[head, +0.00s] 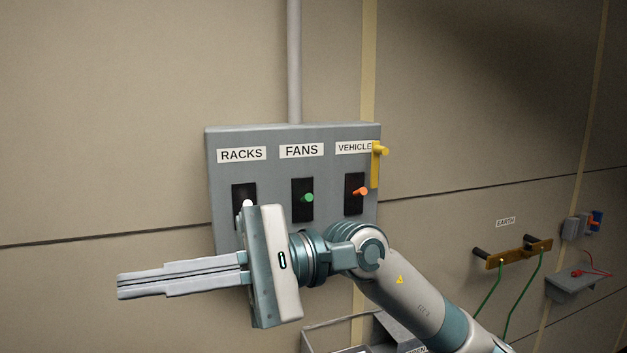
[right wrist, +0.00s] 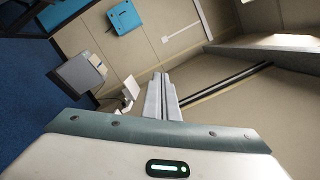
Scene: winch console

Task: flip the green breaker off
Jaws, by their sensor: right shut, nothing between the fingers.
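The green breaker (head: 308,197) is a small green-tipped lever in a black slot under the label FANS, in the middle of the grey panel (head: 291,133) on the wall. To its left is a white-tipped breaker (head: 247,204) under RACKS, and to its right an orange-tipped one (head: 361,191) under VEHICLE. My right gripper (head: 118,286) is shut and empty, its fingers pointing left, below and left of the panel. Its body covers the panel's lower left part. In the right wrist view the shut fingers (right wrist: 162,76) show with nothing between them. My left gripper is not seen.
A yellow handle (head: 376,165) sticks out at the panel's right edge. The wall left of the panel is bare.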

